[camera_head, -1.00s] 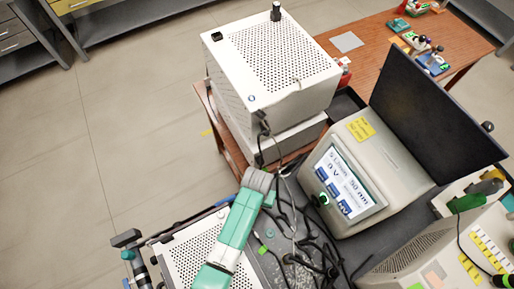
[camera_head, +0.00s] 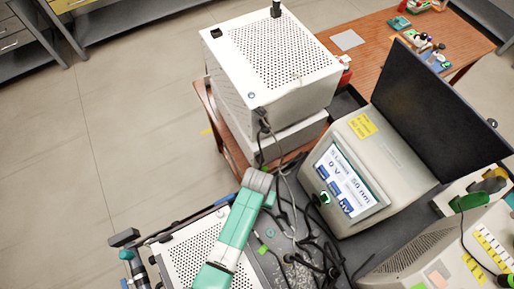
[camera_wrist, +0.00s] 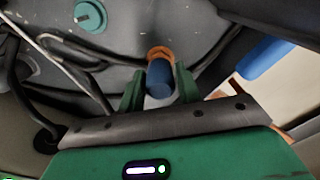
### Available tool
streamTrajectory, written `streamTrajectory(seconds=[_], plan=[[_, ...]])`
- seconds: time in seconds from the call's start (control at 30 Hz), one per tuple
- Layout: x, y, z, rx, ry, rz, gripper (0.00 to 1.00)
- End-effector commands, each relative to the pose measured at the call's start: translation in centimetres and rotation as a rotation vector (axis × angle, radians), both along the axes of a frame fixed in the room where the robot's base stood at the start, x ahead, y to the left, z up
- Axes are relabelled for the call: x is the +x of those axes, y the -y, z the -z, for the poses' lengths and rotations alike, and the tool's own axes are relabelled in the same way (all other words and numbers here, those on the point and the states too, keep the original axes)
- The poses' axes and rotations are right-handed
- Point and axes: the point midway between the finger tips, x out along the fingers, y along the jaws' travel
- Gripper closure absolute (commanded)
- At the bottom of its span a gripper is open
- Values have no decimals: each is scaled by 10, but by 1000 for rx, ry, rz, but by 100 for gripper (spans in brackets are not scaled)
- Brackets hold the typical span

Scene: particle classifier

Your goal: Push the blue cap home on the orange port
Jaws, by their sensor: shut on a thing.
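In the wrist view, my gripper (camera_wrist: 158,84) has its two green fingers shut on the blue cap (camera_wrist: 158,80), one on each side. The orange port (camera_wrist: 160,52) shows as an orange ring just beyond the cap, set in a dark grey surface. The cap lines up with the ring and covers its lower part. I cannot tell whether the cap is in contact with the port or how deep it sits. In the head view the cap, the port and my fingers are not visible.
In the wrist view, a round teal fitting (camera_wrist: 90,16) sits on the grey surface, cables (camera_wrist: 75,60) run at left, and a blue object (camera_wrist: 263,57) is at right. The head view shows a display unit (camera_head: 345,185), loose black cables (camera_head: 300,235) and a white perforated box (camera_head: 272,65).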

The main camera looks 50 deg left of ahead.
Motion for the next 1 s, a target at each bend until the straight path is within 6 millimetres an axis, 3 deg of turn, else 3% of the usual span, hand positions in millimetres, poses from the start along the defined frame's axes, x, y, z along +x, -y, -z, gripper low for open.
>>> streamTrajectory(seconds=[0.57,0.6,0.7,1.0], plan=[[0,0,16,-1,-1,0,89],[0,0,16,-1,-1,0,63],[0,0,15,-1,-1,0,43],[0,0,13,0,0,0,41]])
